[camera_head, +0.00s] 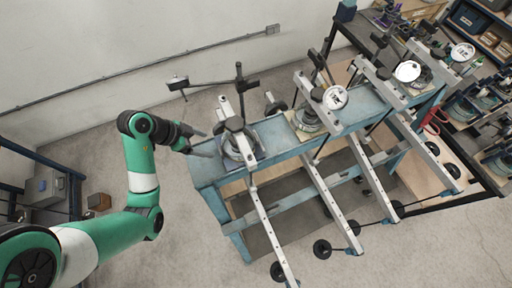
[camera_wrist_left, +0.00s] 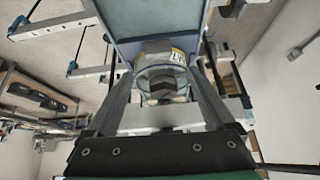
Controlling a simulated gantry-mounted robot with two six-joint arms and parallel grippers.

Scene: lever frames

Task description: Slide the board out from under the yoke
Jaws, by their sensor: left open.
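My left gripper (camera_head: 207,144) reaches in from the left, level with the left end of the blue bench (camera_head: 207,172). Its fingers are apart and point toward the nearest lever frame. That frame has a pale yoke (camera_head: 226,110) standing over a round cell (camera_head: 233,158). In the left wrist view, the fingers of the left gripper (camera_wrist_left: 165,80) spread on both sides of the cell with a yellow label (camera_wrist_left: 177,55). I cannot tell whether they touch it. I cannot make out the board for sure; the yoke and cell hide that spot. My right gripper is out of view.
Two more lever frames with dials (camera_head: 335,97) (camera_head: 407,71) stand farther along the bench. Long pale lever arms (camera_head: 319,184) with black weights (camera_head: 322,249) stick out toward the front. A dark crossbar (camera_head: 213,85) rises behind the near frame.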

